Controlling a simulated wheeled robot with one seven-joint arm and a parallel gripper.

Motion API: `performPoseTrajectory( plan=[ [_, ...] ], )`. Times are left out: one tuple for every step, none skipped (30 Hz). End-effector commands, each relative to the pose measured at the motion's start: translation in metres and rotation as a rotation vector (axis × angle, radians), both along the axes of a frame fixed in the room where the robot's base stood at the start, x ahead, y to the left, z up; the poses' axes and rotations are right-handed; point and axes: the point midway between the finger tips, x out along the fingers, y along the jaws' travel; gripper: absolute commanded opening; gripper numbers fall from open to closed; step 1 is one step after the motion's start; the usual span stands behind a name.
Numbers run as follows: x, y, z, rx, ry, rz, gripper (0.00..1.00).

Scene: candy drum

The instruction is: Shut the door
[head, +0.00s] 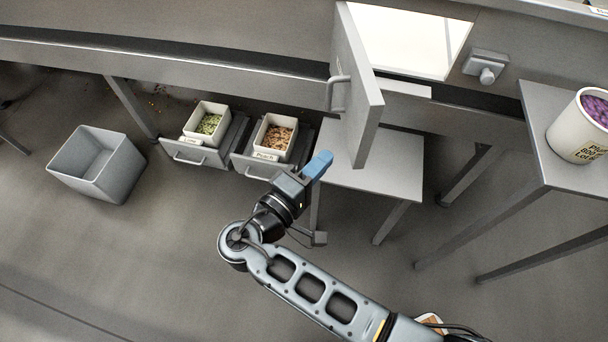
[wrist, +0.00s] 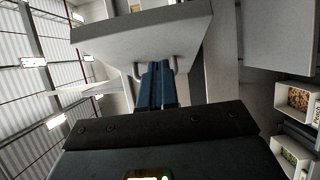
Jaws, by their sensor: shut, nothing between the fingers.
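The door (head: 362,100) is a grey panel standing open, swung out from a brightly lit opening (head: 415,38) in the long grey machine. Its bar handle (head: 338,93) is on the panel's left face. In the wrist view the door (wrist: 140,38) spans the top middle, with the handle's ends showing beside my fingertips. My gripper (head: 320,163) has blue fingers, shut and empty, just below and left of the door's lower end. In the wrist view my gripper (wrist: 156,72) points toward the door's handle side. I cannot tell whether it touches the handle.
A latch-like knob (head: 487,68) sits right of the opening. A small grey table (head: 375,170) stands below the door. Two drawers hold tubs of green (head: 208,122) and brown bits (head: 275,137). An empty grey bin (head: 95,165) is left. A purple-filled tub (head: 580,128) stands right.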

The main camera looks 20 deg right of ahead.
Motion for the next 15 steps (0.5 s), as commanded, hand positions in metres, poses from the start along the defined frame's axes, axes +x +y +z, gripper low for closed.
performPoseTrajectory(
  plan=[
    [0.004, -0.009, 0.001, 0.0, 0.0, -0.004, 0.0],
    [0.006, -0.014, 0.001, 0.0, 0.0, -0.003, 0.0],
    [0.002, -0.02, 0.002, -0.001, 0.002, -0.003, 0.0],
    [0.0, -0.025, 0.001, -0.001, 0.002, -0.002, 0.0],
    [-0.001, -0.028, 0.001, -0.001, 0.002, -0.002, 0.0],
    [-0.002, -0.033, 0.002, 0.0, 0.001, -0.002, 0.0],
    [-0.003, -0.036, 0.002, 0.0, 0.001, -0.001, 0.0],
    [-0.003, -0.038, 0.001, 0.0, 0.001, 0.0, 0.0],
    [-0.004, -0.041, 0.001, -0.001, 0.002, 0.0, 0.0],
    [-0.005, -0.043, 0.001, 0.0, 0.001, -0.001, 0.0],
    [-0.005, -0.045, 0.001, 0.0, 0.001, -0.001, 0.0],
    [-0.006, -0.047, 0.001, 0.0, 0.001, -0.001, 0.0],
    [-0.006, -0.047, 0.0, 0.0, 0.0, -0.001, 0.0],
    [-0.006, -0.048, 0.0, 0.0, 0.0, -0.001, 0.0],
    [-0.006, -0.048, 0.0, 0.0, 0.0, 0.0, 0.0]
  ],
)
